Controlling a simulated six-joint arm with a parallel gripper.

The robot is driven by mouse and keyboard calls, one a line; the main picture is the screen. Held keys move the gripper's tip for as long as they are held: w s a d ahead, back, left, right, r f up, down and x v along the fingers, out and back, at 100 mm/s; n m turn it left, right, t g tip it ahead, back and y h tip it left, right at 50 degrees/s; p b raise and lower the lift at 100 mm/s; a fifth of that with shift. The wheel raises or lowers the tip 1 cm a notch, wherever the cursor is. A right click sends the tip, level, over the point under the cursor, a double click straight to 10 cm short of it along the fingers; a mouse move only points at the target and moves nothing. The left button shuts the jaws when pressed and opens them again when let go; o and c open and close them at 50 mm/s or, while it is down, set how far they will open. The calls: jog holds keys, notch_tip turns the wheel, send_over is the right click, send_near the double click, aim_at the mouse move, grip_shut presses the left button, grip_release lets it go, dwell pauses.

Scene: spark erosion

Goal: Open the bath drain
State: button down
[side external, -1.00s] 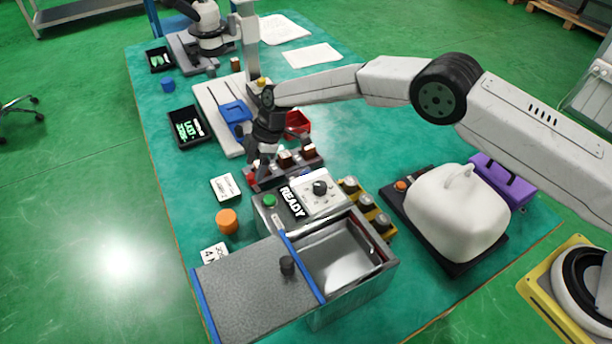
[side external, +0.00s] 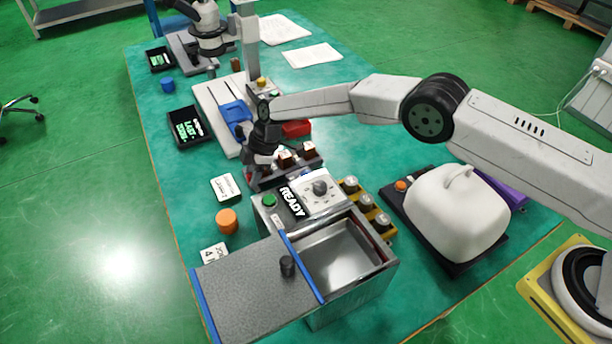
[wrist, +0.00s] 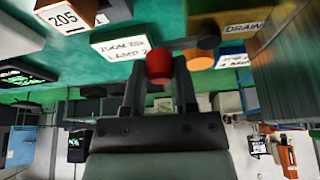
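The bath is an open metal tank (side external: 345,255) at the front, with a grey lid panel (side external: 240,290) on its left. My gripper (side external: 258,160) is down behind the tank's control panel in the side view, its fingertips hard to make out. In the wrist view a red knob (wrist: 160,66) sits between my two fingers (wrist: 159,75). A dark bar (wrist: 183,43) runs from near the knob to a round black piece (wrist: 208,42). A label reading DRAIN (wrist: 243,28) is to the right of it. I cannot tell whether the fingers press on the knob.
A READY display (side external: 292,201) and a dial (side external: 320,188) are on the panel. A rack with several blocks (side external: 285,165) is close to my gripper. An orange cylinder (side external: 227,221) and cards lie to the left. A white covered block (side external: 455,215) stands at the right.

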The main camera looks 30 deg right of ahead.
jog(key=shift+d, duration=0.1)
jog(key=shift+d+m, duration=0.15)
jog(key=shift+m, duration=0.45)
jog(key=shift+c, duration=1.9)
grip_release()
jog(key=shift+r, duration=0.15)
jog(key=v, duration=0.7)
jog(key=shift+s+r, duration=0.2)
jog(key=shift+r, duration=0.05)
jog(key=shift+d, duration=0.15)
